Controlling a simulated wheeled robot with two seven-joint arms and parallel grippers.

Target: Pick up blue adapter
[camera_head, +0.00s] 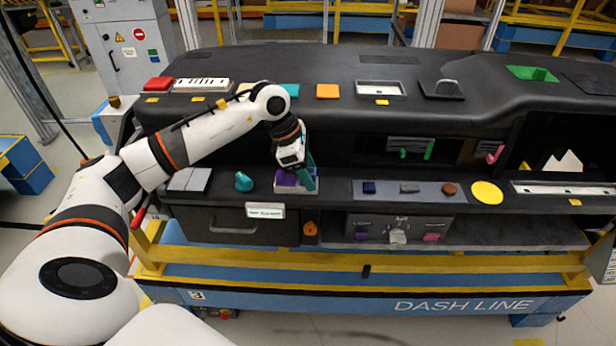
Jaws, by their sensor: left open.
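A small dark blue block (369,187), the thing that best fits the blue adapter, lies at the left end of a grey-blue mat (430,198) on the dashboard's lower shelf. My left gripper (302,181) is open and points down at a small white-rimmed bin (297,189), left of the dark blue block and apart from it. A purple piece (286,179) shows in the bin beside the gripper's teal finger. The finger hides part of the bin, and I cannot tell whether it touches the purple piece. My right gripper is not in view.
A teal knob-like piece (243,181) and a grey panel (188,180) are left of the bin. A grey piece (409,188) and a brown piece (449,189) share the mat. A yellow disc (487,192) lies further right. The dashboard's upper ledge (350,135) overhangs behind the shelf.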

